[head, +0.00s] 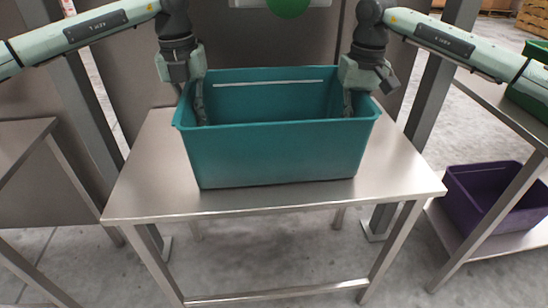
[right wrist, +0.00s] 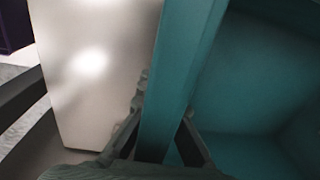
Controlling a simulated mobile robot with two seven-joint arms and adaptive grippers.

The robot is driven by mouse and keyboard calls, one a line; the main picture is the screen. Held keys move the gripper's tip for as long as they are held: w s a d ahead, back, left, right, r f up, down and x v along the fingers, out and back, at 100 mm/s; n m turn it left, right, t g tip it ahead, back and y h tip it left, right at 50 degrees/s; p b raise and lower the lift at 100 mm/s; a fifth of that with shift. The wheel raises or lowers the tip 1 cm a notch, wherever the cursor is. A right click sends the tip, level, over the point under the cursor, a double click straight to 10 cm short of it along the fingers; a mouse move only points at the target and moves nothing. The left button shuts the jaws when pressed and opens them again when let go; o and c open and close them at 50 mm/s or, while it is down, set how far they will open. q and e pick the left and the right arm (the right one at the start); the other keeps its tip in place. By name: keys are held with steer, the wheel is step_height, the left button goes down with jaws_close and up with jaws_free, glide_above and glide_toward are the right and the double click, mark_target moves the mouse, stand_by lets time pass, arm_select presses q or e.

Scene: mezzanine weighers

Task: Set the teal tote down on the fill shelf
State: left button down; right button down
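The teal tote (head: 280,155) is upright at the middle of the steel shelf (head: 410,180) in the head view. Its base looks to be on the shelf top or just above it; I cannot tell for sure. My left gripper (head: 200,105) is at the tote's left end wall, one finger inside. My right gripper (head: 350,100) is at the right end wall, one finger inside. In the right wrist view the right gripper's fingers (right wrist: 165,125) lie on both sides of the tote's rim (right wrist: 172,80). The tote's inside looks empty where visible.
A purple tote (head: 490,195) sits on a low shelf of the right-hand bench. A green tote (head: 530,95) stands on that bench's top. Another steel bench (head: 20,140) is at the left. Grey posts stand behind the shelf. Bare shelf top shows around the tote.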

mark_target(189, 90)
arm_select(q)
steer(key=c, duration=2)
jaws_free()
steer(key=shift+f+p, duration=0.1)
steer(key=shift+p, duration=0.25)
arm_select(e)
steer(key=c, duration=2)
jaws_free()
steer(key=shift+r, duration=0.1)
arm_select(q)
steer(key=shift+o, duration=1.4)
arm_select(e)
steer(key=shift+o, duration=1.4)
arm_select(q)
steer(key=r, duration=1.2)
steer(key=shift+a, duration=0.2)
arm_select(e)
steer(key=shift+r, duration=0.15)
steer(key=r, duration=1.1)
steer(key=shift+d+r, duration=0.25)
steer(key=shift+r, duration=0.05)
